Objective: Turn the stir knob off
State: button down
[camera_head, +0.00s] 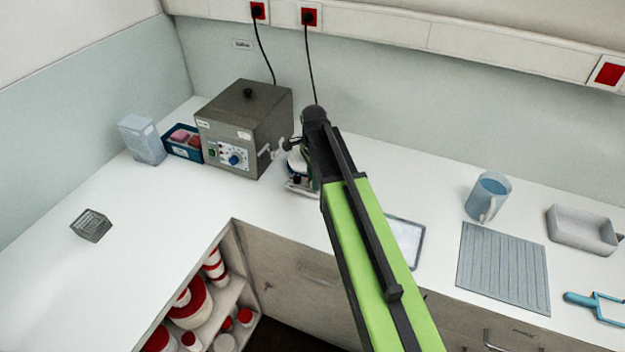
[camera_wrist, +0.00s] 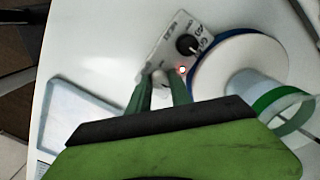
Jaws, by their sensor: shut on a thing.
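A small stirrer unit (camera_head: 297,184) stands on the white counter, mostly hidden behind my arm in the head view. The wrist view shows its light control panel (camera_wrist: 180,35) with small lettering I cannot read surely. A black knob (camera_wrist: 187,45) sits on the panel, apart from my fingers. A round white plate (camera_wrist: 240,62) is beside the panel. My gripper (camera_wrist: 161,82) is at the panel's near end, its two green fingers closed around a second, pale knob (camera_wrist: 158,75). The fingers partly hide this knob, and I cannot make out its pointer or setting.
A grey box-shaped device (camera_head: 245,125) with a blue dial stands close to the left of the stirrer. A flat tray (camera_head: 407,240) lies to the right, also in the wrist view (camera_wrist: 85,115). A jug (camera_head: 488,197) and ribbed mat (camera_head: 503,268) are farther right. The left counter is mostly clear.

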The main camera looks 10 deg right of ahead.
jog(key=n, duration=0.6)
jog(key=shift+w+n, duration=0.1)
jog(key=shift+n, duration=0.3)
jog(key=n, duration=0.3)
jog(key=shift+n, duration=0.3)
jog(key=n, duration=0.3)
jog(key=shift+d+n, duration=0.1)
jog(key=shift+n, duration=0.2)
jog(key=n, duration=0.4)
jog(key=shift+n, duration=0.3)
jog(key=n, duration=0.4)
jog(key=shift+n, duration=0.3)
jog(key=c, duration=1.2)
grip_release()
